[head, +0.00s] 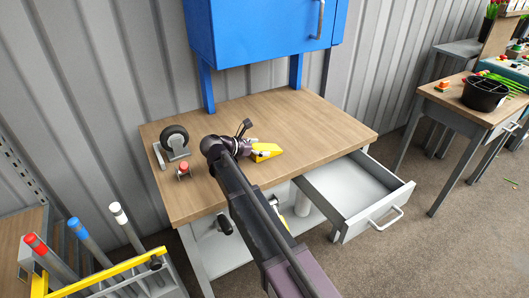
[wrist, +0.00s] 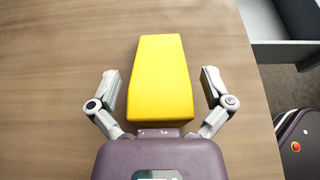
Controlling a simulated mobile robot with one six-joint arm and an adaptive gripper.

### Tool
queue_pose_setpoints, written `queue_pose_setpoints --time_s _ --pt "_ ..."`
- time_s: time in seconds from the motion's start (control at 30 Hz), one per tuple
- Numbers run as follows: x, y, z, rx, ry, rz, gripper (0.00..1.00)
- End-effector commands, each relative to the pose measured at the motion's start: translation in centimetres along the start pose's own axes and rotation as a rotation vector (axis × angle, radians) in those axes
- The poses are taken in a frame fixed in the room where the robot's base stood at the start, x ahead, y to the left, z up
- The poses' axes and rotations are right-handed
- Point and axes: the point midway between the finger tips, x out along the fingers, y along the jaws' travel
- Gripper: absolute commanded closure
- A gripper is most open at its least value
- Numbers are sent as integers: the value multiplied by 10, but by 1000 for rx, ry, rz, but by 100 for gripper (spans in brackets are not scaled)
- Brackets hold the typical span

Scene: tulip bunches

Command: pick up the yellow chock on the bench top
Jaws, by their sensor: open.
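The yellow chock (head: 267,150) lies on the wooden bench top (head: 308,120), right beside the end of my arm in the head view. In the wrist view the chock (wrist: 160,78) is a plain yellow wedge-like block, narrower at its far end. My gripper (wrist: 160,82) is open, with one finger on each side of the chock. A gap shows between each finger and the chock. In the head view my arm hides part of the bench and most of the gripper.
A black caster wheel (head: 174,140) and a small red-topped part (head: 183,170) stand at the bench's left. An open, empty drawer (head: 357,186) juts out at the front right. A blue cabinet (head: 255,32) hangs above the back edge. The bench's right side is clear.

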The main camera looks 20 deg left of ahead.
Motion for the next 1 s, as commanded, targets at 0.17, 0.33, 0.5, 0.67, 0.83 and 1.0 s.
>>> queue_pose_setpoints --time_s 0.17,0.33,0.5,0.67,0.83,1.0 --pt "0 0 0 0 0 0 0" --pt "0 0 0 0 0 -1 42" --pt "0 0 0 0 -1 -1 86" --pt "0 0 0 0 -1 -1 87" --pt "0 0 2 0 -1 -1 87" --pt "-2 0 7 0 -1 -1 87"
